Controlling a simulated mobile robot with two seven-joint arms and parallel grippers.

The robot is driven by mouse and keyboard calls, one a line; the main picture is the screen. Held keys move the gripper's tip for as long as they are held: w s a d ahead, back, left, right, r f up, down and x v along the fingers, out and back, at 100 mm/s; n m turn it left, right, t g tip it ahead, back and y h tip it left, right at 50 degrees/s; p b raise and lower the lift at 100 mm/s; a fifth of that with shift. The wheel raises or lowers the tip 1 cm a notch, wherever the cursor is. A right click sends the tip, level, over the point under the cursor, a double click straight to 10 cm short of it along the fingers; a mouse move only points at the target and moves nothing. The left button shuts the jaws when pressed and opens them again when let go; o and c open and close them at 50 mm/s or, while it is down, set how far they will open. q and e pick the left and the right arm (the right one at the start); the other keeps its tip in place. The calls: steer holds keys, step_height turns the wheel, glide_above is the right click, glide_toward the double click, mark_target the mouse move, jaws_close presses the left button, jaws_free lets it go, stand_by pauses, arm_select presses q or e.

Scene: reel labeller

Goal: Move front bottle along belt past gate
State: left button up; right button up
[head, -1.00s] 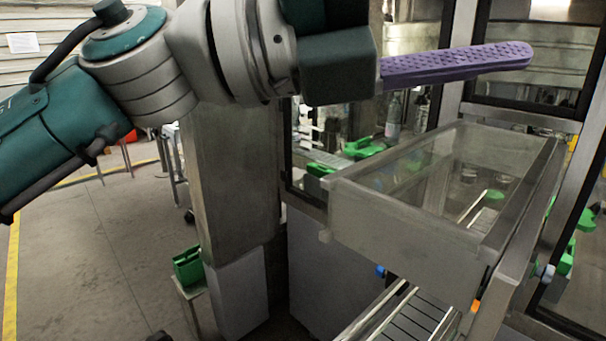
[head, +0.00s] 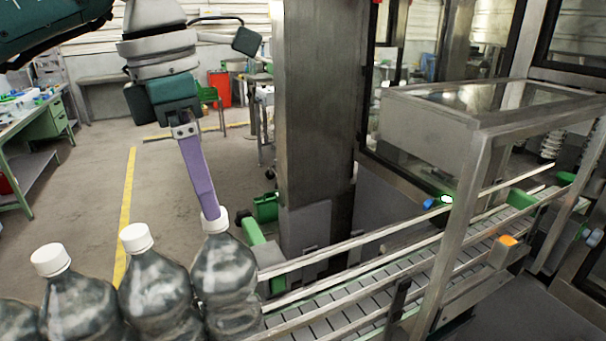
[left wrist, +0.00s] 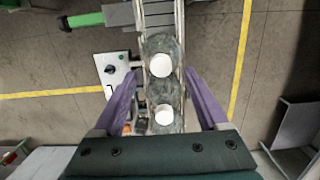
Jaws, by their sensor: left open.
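The front bottle (head: 226,280), clear with a white cap, stands upright at the right end of a row, by the belt (head: 370,292). My left gripper (head: 209,213) points down with its purple fingers, seen edge-on, at this bottle's cap in the head view; whether they touch it I cannot tell. In the left wrist view the open fingers (left wrist: 160,73) lie on either side of the row, with two white caps (left wrist: 161,65) between them. The gap looks empty of any grip. No gate is clearly identifiable. My right gripper is not in view.
Several more bottles (head: 152,285) stand close behind at the left. Rails (head: 350,243) flank the belt, which runs right under a metal frame (head: 462,220). A thick metal post (head: 315,110) stands behind the belt. A control box (left wrist: 115,75) is beside the row.

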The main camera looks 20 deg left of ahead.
arm_select(q)
steer(key=f, duration=0.1)
steer(key=f+p, duration=0.1)
steer(key=f, duration=0.1)
steer(key=f+p, duration=0.1)
steer(key=f, duration=0.1)
steer(key=shift+w+d, duration=0.2)
steer(key=shift+d, duration=0.05)
steer(key=shift+f, duration=0.5)
steer(key=shift+c, duration=0.4)
steer(key=c, duration=0.5)
jaws_close()
steer(key=shift+r, duration=0.5)
